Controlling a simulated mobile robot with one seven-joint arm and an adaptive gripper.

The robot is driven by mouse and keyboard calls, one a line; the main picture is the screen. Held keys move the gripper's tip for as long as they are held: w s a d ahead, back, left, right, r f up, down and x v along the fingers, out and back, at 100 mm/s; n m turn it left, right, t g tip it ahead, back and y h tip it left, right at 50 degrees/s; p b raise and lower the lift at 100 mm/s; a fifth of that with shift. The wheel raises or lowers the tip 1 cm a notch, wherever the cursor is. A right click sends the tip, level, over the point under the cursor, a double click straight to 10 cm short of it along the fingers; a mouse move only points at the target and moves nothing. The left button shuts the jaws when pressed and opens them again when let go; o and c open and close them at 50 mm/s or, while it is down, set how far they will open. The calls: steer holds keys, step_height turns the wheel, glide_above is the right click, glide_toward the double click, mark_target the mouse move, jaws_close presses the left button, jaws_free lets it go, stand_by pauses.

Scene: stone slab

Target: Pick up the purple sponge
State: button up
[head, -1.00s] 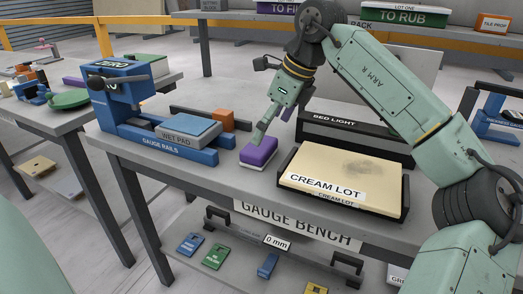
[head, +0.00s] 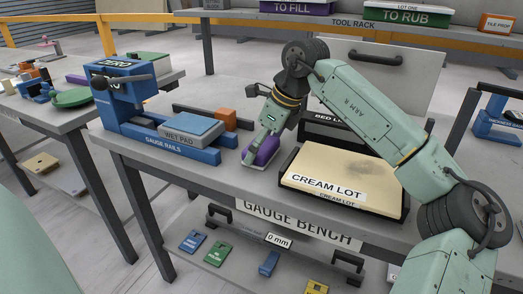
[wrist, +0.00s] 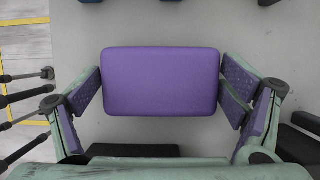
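The purple sponge (head: 262,151) sits on the grey bench top, with a pale underside, between the wet pad and the cream lot tray. In the wrist view the sponge (wrist: 160,82) lies flat, its purple top centred between my finger pads. My gripper (head: 261,146) is down at the sponge and hides part of it in the head view. In the wrist view my gripper (wrist: 160,88) is open, with one finger along each short side. The pads come very close to the sponge's edges; contact is unclear.
The blue gauge rails (head: 170,141) with the wet pad (head: 190,130) stand to the left. The bench's front edge is near.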

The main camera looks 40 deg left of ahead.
steer(key=c, duration=0.5)
steer(key=shift+r, duration=0.15)
steer(key=shift+r, duration=0.7)
steer(key=shift+s+r+b, duration=0.25)
steer(key=shift+r+b, duration=0.2)
steer(key=shift+r, duration=0.45)
steer(key=s+d+b, duration=0.1)
steer(key=s+d, duration=0.1)
steer(key=s, duration=0.5)
steer(key=s+d+r+b, duration=0.1)
steer(key=s+d+b, duration=0.1)
steer(key=s, duration=0.5)
steer(key=shift+s+d+r, duration=0.25)
steer(key=shift+s+d, duration=0.1)
steer(key=shift+d, duration=0.2)
steer(key=o, duration=0.4)
steer(key=shift+c, duration=0.2)
steer(key=shift+w, duration=0.1)
steer(key=c, duration=0.5)
